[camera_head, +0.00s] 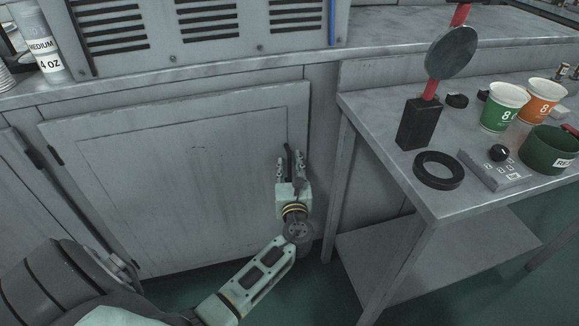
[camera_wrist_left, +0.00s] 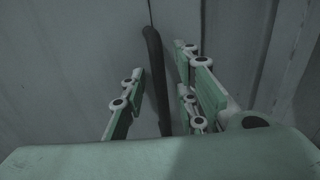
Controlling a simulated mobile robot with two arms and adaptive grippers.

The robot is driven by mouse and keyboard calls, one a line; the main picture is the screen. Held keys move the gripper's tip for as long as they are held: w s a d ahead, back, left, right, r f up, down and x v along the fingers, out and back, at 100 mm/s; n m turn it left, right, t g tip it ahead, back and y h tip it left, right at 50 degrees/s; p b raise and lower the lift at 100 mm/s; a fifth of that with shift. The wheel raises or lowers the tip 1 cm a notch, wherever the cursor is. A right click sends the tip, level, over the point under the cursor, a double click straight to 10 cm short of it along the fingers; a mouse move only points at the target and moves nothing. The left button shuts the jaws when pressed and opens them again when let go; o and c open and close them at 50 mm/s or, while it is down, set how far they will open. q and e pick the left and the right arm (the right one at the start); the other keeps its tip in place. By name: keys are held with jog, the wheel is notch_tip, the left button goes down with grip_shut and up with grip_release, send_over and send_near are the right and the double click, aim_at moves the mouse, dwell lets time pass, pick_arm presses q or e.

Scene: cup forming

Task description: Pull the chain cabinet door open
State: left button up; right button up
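The grey cabinet door (camera_head: 170,180) is below the counter in the head view and looks shut, with hinges on its left side. Its handle is a dark upright bar (camera_head: 287,158) near the right edge. My left gripper (camera_head: 292,165) is at this handle. In the left wrist view, the dark handle (camera_wrist_left: 154,75) stands between the fingers of the left gripper (camera_wrist_left: 160,98). The fingers are apart, with a visible gap between the left finger and the bar. The bar looks nearer the right-hand fingers; whether it touches them I cannot tell. My right gripper is not in view.
A metal table (camera_head: 390,182) with a lower shelf (camera_head: 440,255) stands just right of the door. It holds cups, a black ring (camera_head: 438,170) and a small control box (camera_head: 495,170). A vented machine (camera_head: 200,30) sits on the counter above. Green floor shows below the door.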

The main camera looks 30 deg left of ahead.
pick_arm(q)
grip_shut()
jog(key=shift+d, duration=0.1)
dwell(0.3)
